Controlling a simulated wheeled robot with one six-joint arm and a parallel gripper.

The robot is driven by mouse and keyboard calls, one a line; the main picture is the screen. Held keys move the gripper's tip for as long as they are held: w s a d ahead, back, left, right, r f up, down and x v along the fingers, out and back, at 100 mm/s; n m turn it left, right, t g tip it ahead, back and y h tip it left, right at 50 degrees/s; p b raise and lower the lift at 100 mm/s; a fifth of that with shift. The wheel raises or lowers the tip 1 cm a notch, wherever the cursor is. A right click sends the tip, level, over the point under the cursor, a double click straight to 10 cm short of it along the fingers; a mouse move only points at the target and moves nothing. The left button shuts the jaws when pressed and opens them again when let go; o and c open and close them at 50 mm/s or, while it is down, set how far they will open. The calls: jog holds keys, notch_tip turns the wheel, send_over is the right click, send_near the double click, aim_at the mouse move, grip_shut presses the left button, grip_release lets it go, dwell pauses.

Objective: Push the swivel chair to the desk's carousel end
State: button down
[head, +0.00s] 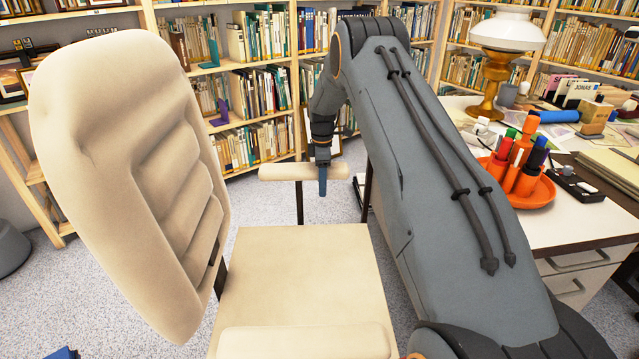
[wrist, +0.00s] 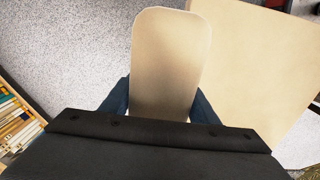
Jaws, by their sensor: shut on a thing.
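The cream swivel chair (head: 300,275) stands in front of me, its tall padded backrest (head: 130,180) on the left and its seat in the middle. My gripper (head: 322,180) is shut on the chair's far armrest (head: 285,172), gripping it from above. In the wrist view the armrest (wrist: 168,65) lies between my two blue fingers, and the seat (wrist: 250,60) shows to the right. The near armrest (head: 305,342) is at the bottom edge. The desk (head: 570,220) is at the right. An orange carousel (head: 525,185) with pens and markers stands on its near end.
My arm crosses the space between chair and desk and hides part of the desk's side. A lamp (head: 495,70) stands on the desk. Bookshelves (head: 255,95) line the back wall. Speckled floor (head: 100,290) is open at the left; a dark grey round object (head: 10,250) is at the left edge.

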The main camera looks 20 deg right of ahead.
jog(key=shift+w+d+r, duration=0.1)
jog(key=shift+w+d, duration=0.05)
jog(key=shift+w, duration=0.2)
jog(key=c, duration=0.6)
grip_release()
jog(key=shift+a, duration=0.25)
jog(key=shift+r, duration=3.85)
